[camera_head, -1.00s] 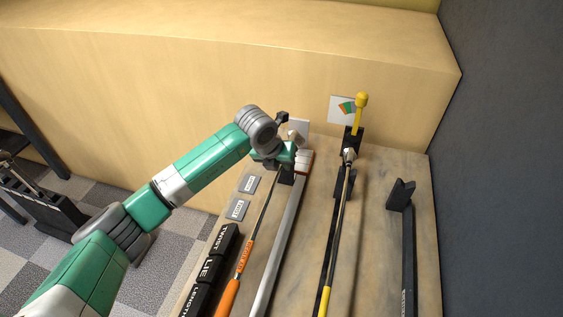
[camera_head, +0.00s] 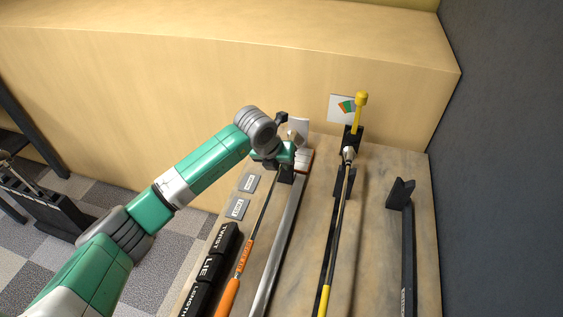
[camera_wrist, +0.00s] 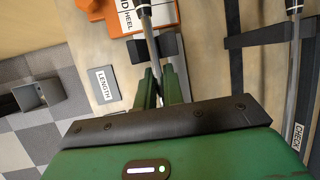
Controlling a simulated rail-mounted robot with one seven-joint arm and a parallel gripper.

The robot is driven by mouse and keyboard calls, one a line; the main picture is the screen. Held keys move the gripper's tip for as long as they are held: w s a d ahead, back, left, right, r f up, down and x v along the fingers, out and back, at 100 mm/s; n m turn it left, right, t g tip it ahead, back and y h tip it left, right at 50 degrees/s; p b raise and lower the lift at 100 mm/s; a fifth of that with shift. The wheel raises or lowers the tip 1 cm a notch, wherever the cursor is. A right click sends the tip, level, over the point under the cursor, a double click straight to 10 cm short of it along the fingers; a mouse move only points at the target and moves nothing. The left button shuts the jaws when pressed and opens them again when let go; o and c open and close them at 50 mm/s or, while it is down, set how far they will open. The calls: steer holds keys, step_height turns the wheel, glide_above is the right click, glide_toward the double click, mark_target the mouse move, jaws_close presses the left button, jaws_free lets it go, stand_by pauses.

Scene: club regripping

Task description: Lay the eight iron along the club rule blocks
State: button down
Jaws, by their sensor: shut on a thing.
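A club with an orange grip (camera_head: 233,283) and a thin dark shaft (camera_head: 264,207) lies lengthwise along the left part of the bench; I cannot read its label well enough to tell if it is the eight iron. My gripper (camera_head: 283,163) is shut on the shaft near its far end. In the wrist view my fingers (camera_wrist: 161,82) close around the shaft (camera_wrist: 151,42), which passes over a black block (camera_wrist: 168,44) and an orange block (camera_wrist: 163,16) marked HEEL. A long silver bar (camera_head: 277,246) lies just right of the club. The club's head is mostly hidden by my gripper.
Black blocks marked TWIST, LIE and LENGTH (camera_head: 209,268) stand left of the club. A second club with a yellow grip (camera_head: 324,300) rests on black supports to the right. A black stand (camera_head: 404,215) stands further right. Small grey plates (camera_head: 237,209) lie at left.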

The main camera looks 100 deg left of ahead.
steer(key=shift+f, duration=0.3)
steer(key=c, duration=1.4)
jaws_free()
steer(key=shift+c, duration=0.2)
steer(key=p+v, duration=0.1)
steer(key=v, duration=0.7)
